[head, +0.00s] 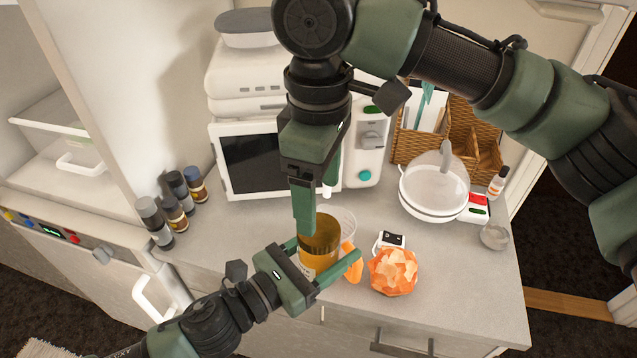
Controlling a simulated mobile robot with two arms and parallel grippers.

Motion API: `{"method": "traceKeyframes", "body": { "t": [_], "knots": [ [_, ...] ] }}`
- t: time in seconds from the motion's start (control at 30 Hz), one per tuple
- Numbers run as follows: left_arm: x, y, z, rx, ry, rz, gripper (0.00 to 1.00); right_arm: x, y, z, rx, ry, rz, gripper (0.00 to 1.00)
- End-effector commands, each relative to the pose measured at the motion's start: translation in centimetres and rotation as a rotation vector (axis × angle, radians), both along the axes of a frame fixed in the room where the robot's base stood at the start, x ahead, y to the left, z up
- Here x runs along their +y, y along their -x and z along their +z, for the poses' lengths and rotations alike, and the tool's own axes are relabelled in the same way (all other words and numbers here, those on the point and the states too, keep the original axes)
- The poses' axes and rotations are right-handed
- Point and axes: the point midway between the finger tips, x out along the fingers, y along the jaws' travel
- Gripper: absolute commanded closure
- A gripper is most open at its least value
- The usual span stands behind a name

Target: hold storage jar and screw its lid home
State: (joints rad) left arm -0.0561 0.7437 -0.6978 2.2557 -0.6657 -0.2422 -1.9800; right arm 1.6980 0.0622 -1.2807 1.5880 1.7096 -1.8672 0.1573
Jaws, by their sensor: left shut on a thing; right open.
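The storage jar (316,262) stands near the counter's front edge, with an amber-brown upper part and a pale label low on its side. My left gripper (323,251) is shut on the jar, with one finger on each side. My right gripper (317,212) points down from above, open, with one finger reaching down at the jar's top. I cannot tell whether that finger touches it. I cannot make out the lid clearly as a separate piece; the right gripper covers part of the jar's top.
A clear glass vessel (346,222) stands close behind the jar. A microwave (255,160) stands behind; several dark bottles (175,214) are left. The counter's front right is clear.

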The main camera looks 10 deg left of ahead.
Motion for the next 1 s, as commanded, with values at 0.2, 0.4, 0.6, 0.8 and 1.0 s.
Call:
{"method": "traceKeyframes", "body": {
  "t": [0.2,0.4,0.6,0.8,1.0],
  "knots": [
    [-0.03,0.0,0.18,-0.003,0.001,-0.001,1.0,0.02,-0.02,0.46,0.001,-0.001,0.521,0.23],
    [-0.03,0.0,0.18,-0.003,0.001,-0.001,1.0,0.03,-0.01,0.81,0.002,-0.001,0.944,0.23],
    [-0.03,0.0,0.17,-0.003,0.001,-0.001,1.0,0.05,0.02,0.99,0.003,-0.003,1.195,0.23],
    [-0.03,0.0,0.18,-0.003,0.001,-0.001,1.0,0.06,0.03,1.03,0.003,-0.003,1.265,0.23],
    [-0.03,0.0,0.18,-0.003,0.001,-0.001,1.0,0.06,0.02,1.03,0.003,-0.003,1.265,0.23]
  ]
}}
